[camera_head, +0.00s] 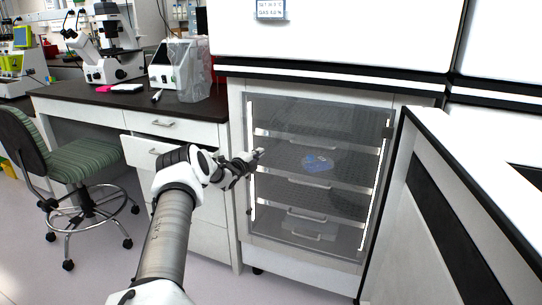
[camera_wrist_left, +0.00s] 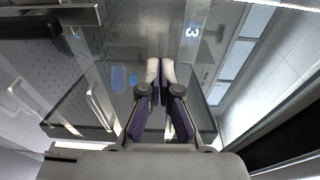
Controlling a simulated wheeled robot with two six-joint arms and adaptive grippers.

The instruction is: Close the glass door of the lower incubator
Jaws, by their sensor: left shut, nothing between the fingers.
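The lower incubator (camera_head: 240,215) stands in the middle of the head view. Its clear grey glass door (camera_head: 285,225) covers the front opening, with shelves and a blue item (camera_head: 317,163) visible behind. I cannot tell whether the door is fully flush with the frame. My left gripper (camera_head: 258,154) is shut and empty in front of the glass near its left edge. In the left wrist view, the shut fingers (camera_wrist_left: 160,66) point at the glass (camera_wrist_left: 85,110); I cannot tell whether they touch it. My right gripper is not in view.
The white outer door (camera_head: 395,225) stands open at the right. A bench (camera_head: 70,93) with a microscope (camera_head: 112,50) and a white device (camera_head: 178,68) is on the left. A slightly open drawer (camera_head: 150,150) and a green chair (camera_head: 80,160) are below.

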